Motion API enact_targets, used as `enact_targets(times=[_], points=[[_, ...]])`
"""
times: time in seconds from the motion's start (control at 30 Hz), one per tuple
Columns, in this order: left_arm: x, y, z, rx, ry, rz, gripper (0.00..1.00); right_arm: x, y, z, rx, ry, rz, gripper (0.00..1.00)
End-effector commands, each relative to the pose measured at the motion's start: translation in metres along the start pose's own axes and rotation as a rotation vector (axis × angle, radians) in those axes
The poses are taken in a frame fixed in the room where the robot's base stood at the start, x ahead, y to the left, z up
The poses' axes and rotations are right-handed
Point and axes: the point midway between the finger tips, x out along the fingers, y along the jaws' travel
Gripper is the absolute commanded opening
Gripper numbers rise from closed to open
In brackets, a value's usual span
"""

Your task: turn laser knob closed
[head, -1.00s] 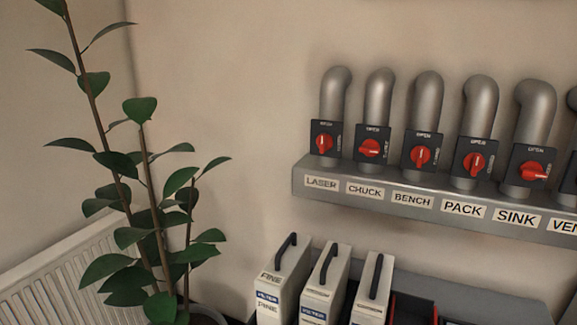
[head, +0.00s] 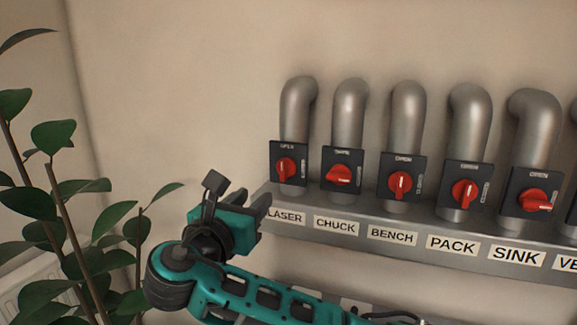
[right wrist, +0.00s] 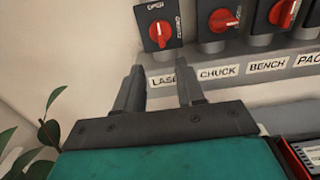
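The laser knob (head: 286,169) is a red rotary handle on a black plate on the leftmost grey pipe. Its white mark stands about upright, in line with the lettering at the plate's top. It also shows in the right wrist view (right wrist: 158,33), beyond and above the fingertips. The LASER label (head: 286,217) is on the ledge below, partly covered by a finger in the right wrist view. My right gripper (head: 264,199) is just below and left of the knob, apart from it. Its two fingers (right wrist: 160,80) are spread with nothing between them. My left gripper is not in view.
Similar red knobs for CHUCK (head: 343,179), BENCH (head: 401,185), PACK (head: 464,193) and SINK (head: 536,200) line up to the right. The grey ledge (head: 375,252) runs beneath them. A leafy plant (head: 55,200) stands at left. The wall left of the laser pipe is bare.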

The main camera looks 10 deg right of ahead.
Motion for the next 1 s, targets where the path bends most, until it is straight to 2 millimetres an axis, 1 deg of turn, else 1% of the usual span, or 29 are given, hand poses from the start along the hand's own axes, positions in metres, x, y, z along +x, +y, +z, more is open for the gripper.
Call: enact_targets(times=[0.17, 0.27, 0.37, 0.7, 0.83, 1.0], points=[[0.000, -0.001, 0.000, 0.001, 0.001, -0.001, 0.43, 0.001, 0.000, 0.004, -0.009, -0.010, -0.006, 0.38], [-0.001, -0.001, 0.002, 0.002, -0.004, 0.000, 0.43, 0.009, -0.001, 0.004, -0.010, -0.010, -0.008, 0.38], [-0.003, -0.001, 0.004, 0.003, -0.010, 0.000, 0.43, 0.025, -0.002, 0.004, -0.011, -0.009, -0.011, 0.38], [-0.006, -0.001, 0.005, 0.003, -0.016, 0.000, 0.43, 0.094, -0.002, 0.005, -0.010, -0.009, -0.009, 0.38], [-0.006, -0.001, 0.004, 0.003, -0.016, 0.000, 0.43, 0.113, -0.002, 0.005, -0.009, -0.009, -0.009, 0.38], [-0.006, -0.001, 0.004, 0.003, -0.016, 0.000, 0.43, 0.126, -0.001, 0.004, -0.008, -0.007, -0.006, 0.38]])
